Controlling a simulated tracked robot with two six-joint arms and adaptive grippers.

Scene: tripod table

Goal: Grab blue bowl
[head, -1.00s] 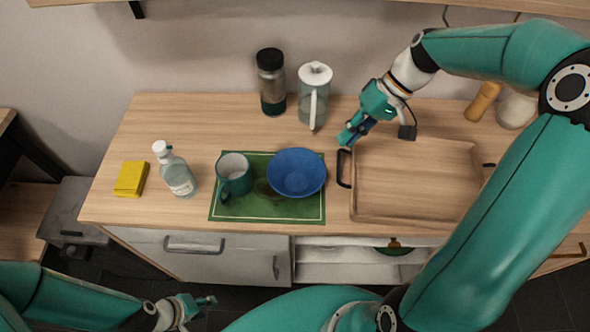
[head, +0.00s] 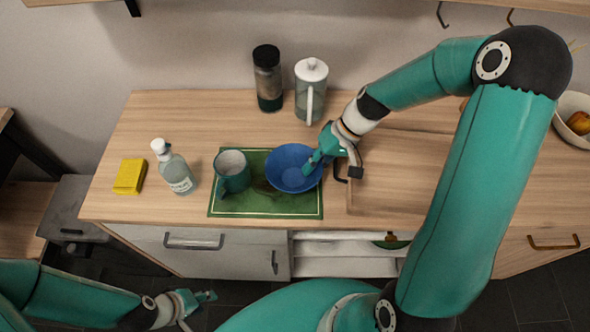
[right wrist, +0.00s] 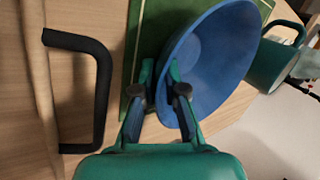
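The blue bowl (head: 283,170) stands upright on the right part of a green mat (head: 265,206). My right gripper (head: 312,164) is at the bowl's right rim. In the right wrist view its fingers (right wrist: 162,72) straddle the rim of the bowl (right wrist: 215,62), one inside and one outside. A gap shows between the fingertips, so it looks open. My left gripper (head: 198,309) is low at the front, away from the bowl, with its fingers spread and empty.
A teal mug (head: 233,178) stands on the mat left of the bowl. A wooden tray (head: 385,205) with a black handle (right wrist: 100,95) lies right of it. A glass bottle (head: 176,172), yellow sponge (head: 129,177), dark jar (head: 268,85) and pitcher (head: 310,95) stand around.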

